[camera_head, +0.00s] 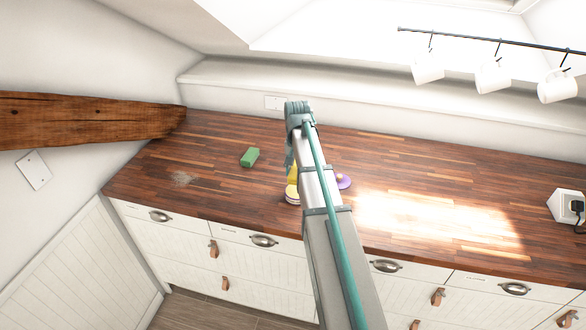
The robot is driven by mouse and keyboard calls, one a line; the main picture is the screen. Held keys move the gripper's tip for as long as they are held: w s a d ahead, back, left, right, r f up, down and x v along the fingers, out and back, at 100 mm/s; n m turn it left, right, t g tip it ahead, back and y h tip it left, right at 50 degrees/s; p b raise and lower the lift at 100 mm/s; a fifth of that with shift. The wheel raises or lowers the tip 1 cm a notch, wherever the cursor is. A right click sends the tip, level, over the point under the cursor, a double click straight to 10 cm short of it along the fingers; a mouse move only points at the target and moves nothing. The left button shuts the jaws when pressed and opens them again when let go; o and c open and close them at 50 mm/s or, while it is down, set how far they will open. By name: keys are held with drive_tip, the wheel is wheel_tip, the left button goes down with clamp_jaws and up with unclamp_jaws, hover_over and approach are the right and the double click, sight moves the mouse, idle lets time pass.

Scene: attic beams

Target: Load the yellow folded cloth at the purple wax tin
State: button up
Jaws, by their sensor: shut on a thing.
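My arm reaches over the wooden counter, and my gripper (289,163) points down at its far end, partly hidden by the arm. A yellow piece, which looks like the folded cloth (292,174), shows right at the gripper's fingers, and the gripper is shut on it. Its right side is hidden behind my arm. A round cream-coloured item (292,197) shows just below the yellow piece in the picture; I cannot tell whether they touch. The purple wax tin (344,181) sits on the counter just right of my arm, its left part hidden.
A green block (250,157) lies on the counter left of my gripper. A white box with a dark socket (567,206) stands at the right end. White mugs (428,68) hang from a rail at upper right. A wooden beam (90,120) juts in at left.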

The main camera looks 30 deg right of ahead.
drive_tip(key=shift+s+d+f, duration=0.2)
drive_tip(key=shift+f, duration=0.05)
drive_tip(key=shift+f+b, duration=0.25)
drive_tip(key=shift+b, duration=0.05)
drive_tip(key=shift+a+f+b, duration=0.1)
drive_tip(key=shift+f+b, duration=0.4)
drive_tip(key=shift+f, duration=0.25)
drive_tip(key=shift+f+b, duration=1)
drive_tip(key=shift+f, duration=0.65)
drive_tip(key=shift+f, duration=0.6)
drive_tip(key=shift+r, duration=0.1)
drive_tip(key=shift+r+p, duration=2.3)
drive_tip(key=shift+r, duration=1.2)
